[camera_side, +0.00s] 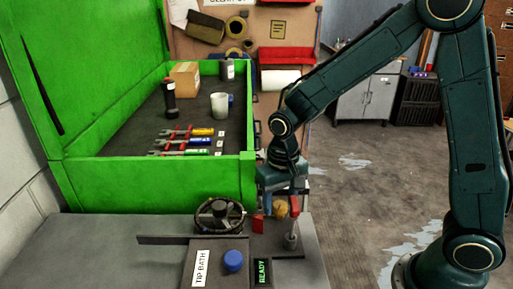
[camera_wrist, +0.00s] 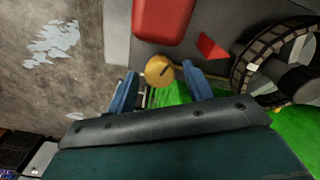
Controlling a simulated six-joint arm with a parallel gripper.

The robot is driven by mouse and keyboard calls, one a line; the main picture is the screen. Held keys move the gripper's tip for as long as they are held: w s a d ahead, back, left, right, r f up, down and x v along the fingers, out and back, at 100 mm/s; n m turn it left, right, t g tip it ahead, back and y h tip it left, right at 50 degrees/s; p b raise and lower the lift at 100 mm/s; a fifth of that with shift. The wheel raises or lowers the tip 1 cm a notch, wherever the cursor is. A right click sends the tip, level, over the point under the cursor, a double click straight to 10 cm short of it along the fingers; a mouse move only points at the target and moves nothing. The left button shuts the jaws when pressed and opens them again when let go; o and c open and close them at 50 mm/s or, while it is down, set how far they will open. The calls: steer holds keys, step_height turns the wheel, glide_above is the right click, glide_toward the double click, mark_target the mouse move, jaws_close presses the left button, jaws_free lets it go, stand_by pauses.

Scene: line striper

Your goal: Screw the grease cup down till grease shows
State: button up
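The grease cup is probably the round brass-coloured piece with a dark slot (camera_wrist: 159,70) in the wrist view. It shows in the side view as a small brass shape (camera_side: 280,208) under my wrist. My gripper (camera_wrist: 160,68) is open, with one blue finger on each side of the brass piece. A gap shows between each fingertip and it, so neither seems to touch it. In the side view my gripper (camera_side: 281,203) points down at the bench and partly hides the piece. I see no grease.
A dark handwheel (camera_side: 219,214) stands close by, left of the cup; a red pointed flag (camera_wrist: 213,46) lies between them. A red block (camera_wrist: 163,18) is beside the cup. A blue knob (camera_side: 233,261) and a READY panel (camera_side: 263,272) are in front. A green box (camera_side: 150,186) stands behind.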

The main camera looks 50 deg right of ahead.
mark_target(285, 205)
steer(key=shift+r, duration=0.1)
stand_by(0.3)
step_height(285, 205, up, 14)
steer(key=shift+f, duration=0.2)
stand_by(0.5)
steer(key=shift+s, duration=0.1)
steer(key=s+d+r+n+t, duration=0.1)
steer(key=s+d+n+t, duration=0.1)
steer(key=s, duration=0.7)
steer(key=s+d+r+n+t, duration=0.1)
steer(key=s+d+r+t, duration=0.1)
steer(key=s, duration=0.6)
steer(key=shift+s+d+r+n+t, duration=0.25)
steer(key=shift+s+d+n+t, duration=0.15)
steer(key=shift+d+t, duration=0.5)
steer(key=shift+w, duration=0.15)
